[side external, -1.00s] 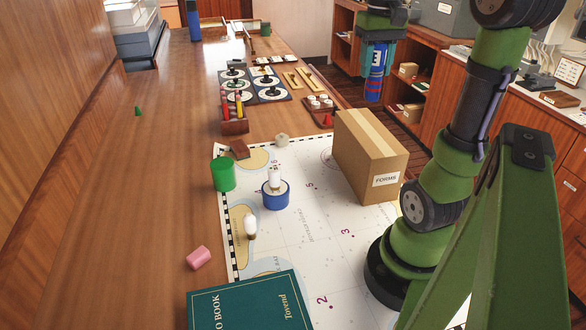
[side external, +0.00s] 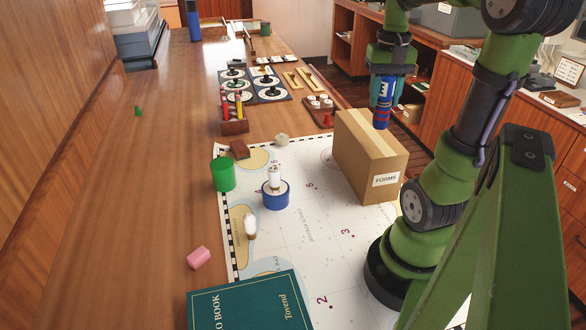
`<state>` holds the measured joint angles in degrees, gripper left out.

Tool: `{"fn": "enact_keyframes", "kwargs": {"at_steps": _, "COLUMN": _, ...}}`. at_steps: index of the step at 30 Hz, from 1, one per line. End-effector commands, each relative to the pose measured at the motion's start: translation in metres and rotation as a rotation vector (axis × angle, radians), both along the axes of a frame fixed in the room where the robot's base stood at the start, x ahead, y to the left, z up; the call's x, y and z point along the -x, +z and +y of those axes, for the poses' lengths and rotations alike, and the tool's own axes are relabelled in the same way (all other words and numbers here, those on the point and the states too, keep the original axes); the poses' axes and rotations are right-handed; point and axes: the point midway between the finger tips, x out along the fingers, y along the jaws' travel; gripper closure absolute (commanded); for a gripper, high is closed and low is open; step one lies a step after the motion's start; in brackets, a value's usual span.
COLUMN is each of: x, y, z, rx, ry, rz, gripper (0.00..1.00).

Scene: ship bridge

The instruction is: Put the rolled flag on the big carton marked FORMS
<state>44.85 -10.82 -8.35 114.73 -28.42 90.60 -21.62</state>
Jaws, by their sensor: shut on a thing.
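The big carton marked FORMS (side external: 362,165) stands on the white chart, its label facing the camera and its taped top bare. My gripper (side external: 383,84) points down at the carton's back right, shut on the rolled flag (side external: 382,108). The flag is a blue roll with a white patch and reddish bands near its lower end. It hangs upright, its lower end appearing just above or behind the carton's top right edge. I cannot tell whether it touches the carton.
A green book (side external: 250,303) lies in front. A pencil holder (side external: 235,126) and round dials lie farther back. The table's left side is mostly clear.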

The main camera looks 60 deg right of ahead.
Motion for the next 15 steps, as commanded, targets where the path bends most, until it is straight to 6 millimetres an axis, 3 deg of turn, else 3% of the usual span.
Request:
{"fn": "enact_keyframes", "kwargs": {"at_steps": 6, "x": -0.025, "y": -0.004, "z": -0.035, "rx": 0.001, "ry": 0.001, "rz": 0.001, "gripper": 0.92}}
{"fn": "enact_keyframes", "kwargs": {"at_steps": 13, "x": -0.037, "y": -0.007, "z": -0.051, "rx": -0.001, "ry": 0.000, "rz": 0.001, "gripper": 0.92}}
{"fn": "enact_keyframes", "kwargs": {"at_steps": 15, "x": -0.035, "y": -0.021, "z": -0.049, "rx": -0.004, "ry": 0.002, "rz": 0.003, "gripper": 0.92}}
